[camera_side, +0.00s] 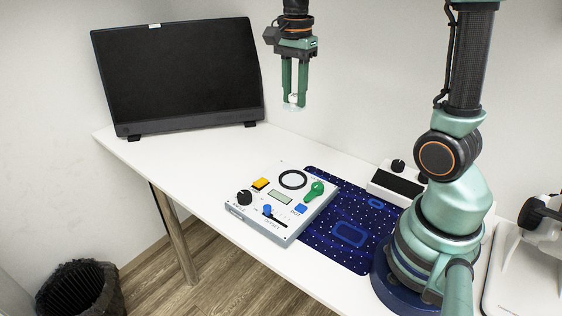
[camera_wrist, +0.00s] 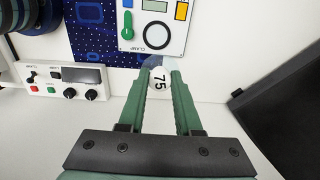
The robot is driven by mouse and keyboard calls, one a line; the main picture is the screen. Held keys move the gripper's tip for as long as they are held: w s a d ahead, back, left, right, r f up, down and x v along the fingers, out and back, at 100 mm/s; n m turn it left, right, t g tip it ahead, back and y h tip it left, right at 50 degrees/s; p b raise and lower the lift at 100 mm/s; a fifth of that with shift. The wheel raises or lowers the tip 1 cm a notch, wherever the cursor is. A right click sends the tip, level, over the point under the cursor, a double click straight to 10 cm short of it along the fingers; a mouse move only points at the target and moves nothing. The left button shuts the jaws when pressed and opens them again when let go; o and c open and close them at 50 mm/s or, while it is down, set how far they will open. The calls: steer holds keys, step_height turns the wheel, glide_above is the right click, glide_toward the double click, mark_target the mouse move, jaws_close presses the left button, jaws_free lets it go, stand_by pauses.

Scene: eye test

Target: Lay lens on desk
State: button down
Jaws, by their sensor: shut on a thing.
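The lens (camera_side: 294,102) is small and pale, and my gripper (camera_side: 295,98) is shut on it, holding it between the fingertips. In the wrist view the lens (camera_wrist: 158,78) shows a white round part marked 75 between the green fingers of my gripper (camera_wrist: 158,74). Its clear part is hard to make out. The white desk (camera_side: 192,158) lies below, and the lens is in the air above its back part, apart from it.
A panel box (camera_side: 268,222) with knobs, a ring and a green lever stands on the desk's front edge, partly on a blue patterned mat (camera_side: 345,262). A control box (camera_side: 392,190) sits behind the mat. A dark monitor (camera_side: 180,75) stands at left. The desk between monitor and panel is clear.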

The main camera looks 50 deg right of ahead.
steer(key=m, duration=0.2)
glide_above(295, 160)
step_height(295, 160, down, 3)
step_height(295, 160, down, 20)
steer(key=shift+r, duration=0.15)
stand_by(0.3)
steer(key=c, duration=0.6)
jaws_free()
